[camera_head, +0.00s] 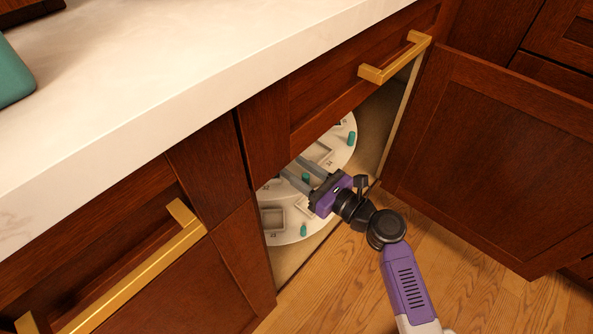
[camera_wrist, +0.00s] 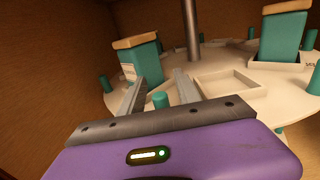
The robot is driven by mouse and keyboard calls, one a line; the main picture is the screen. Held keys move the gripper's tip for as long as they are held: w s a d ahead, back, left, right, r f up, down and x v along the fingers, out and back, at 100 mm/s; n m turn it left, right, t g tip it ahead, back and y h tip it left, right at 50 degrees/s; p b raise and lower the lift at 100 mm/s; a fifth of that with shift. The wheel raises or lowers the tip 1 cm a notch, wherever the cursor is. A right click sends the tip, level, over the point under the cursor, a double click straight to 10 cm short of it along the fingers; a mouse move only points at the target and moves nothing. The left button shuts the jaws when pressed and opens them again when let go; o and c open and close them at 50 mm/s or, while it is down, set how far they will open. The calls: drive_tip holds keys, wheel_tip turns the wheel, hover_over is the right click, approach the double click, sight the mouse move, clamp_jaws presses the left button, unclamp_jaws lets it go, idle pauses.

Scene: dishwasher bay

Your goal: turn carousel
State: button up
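A white round carousel (camera_head: 283,232) sits inside the open corner cabinet, and it also shows in the wrist view (camera_wrist: 206,62). Short teal pegs stand around its rim, and a grey central post (camera_wrist: 192,30) rises from it. My gripper (camera_head: 295,168) reaches in over the carousel's near side with its two grey fingers apart. In the wrist view a teal peg (camera_wrist: 160,101) shows between the fingers (camera_wrist: 158,78), near their base. I cannot tell whether either finger touches it. The carousel's far part is hidden by the cabinet front in the head view.
Two teal boxes with tan tops, one at left (camera_wrist: 141,60) and one at right (camera_wrist: 284,40), stand on the carousel. A framed recess (camera_wrist: 228,86) is empty. The open cabinet door (camera_head: 490,150) is to the right. The white countertop (camera_head: 190,70) overhangs at left.

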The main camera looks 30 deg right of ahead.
drive_tip(key=shift+w+a, duration=0.1)
drive_tip(key=shift+w, duration=0.1)
drive_tip(key=shift+c, duration=0.2)
clamp_jaws()
idle(1.2)
